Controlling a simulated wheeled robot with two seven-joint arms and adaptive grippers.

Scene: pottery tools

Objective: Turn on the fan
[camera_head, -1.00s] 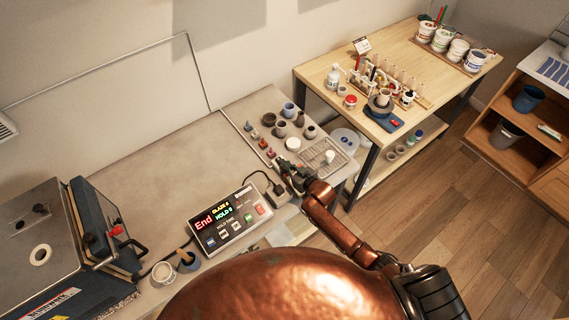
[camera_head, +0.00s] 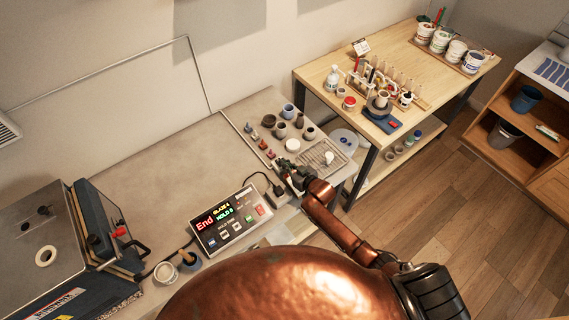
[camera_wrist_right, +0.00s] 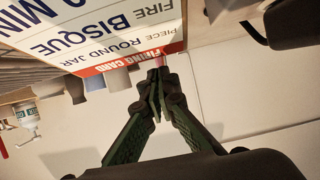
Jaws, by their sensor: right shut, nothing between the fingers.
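A control panel (camera_head: 229,222) lies on the left worktable, its lit display reading "End", "GLAZE 6" and "HOLD 0", with several coloured buttons. A black plug with a cable (camera_head: 277,189) is beside its right end. No fan is clearly recognisable; a louvred vent (camera_head: 8,130) shows on the wall at the left edge. My right gripper (camera_head: 282,165) is above the table, right of the panel and near the small pots. In the right wrist view its fingers (camera_wrist_right: 157,74) are together and empty, close to a printed firing card (camera_wrist_right: 110,45). My left gripper is not seen.
A kiln-like box (camera_head: 60,235) stands at the left, with two small cups (camera_head: 166,273) beside it. Several small pots (camera_head: 290,111) and a wire rack (camera_head: 336,153) are at the table's right end. A wooden bench (camera_head: 425,65) holds jars and bottles. Bare worktable lies behind the panel.

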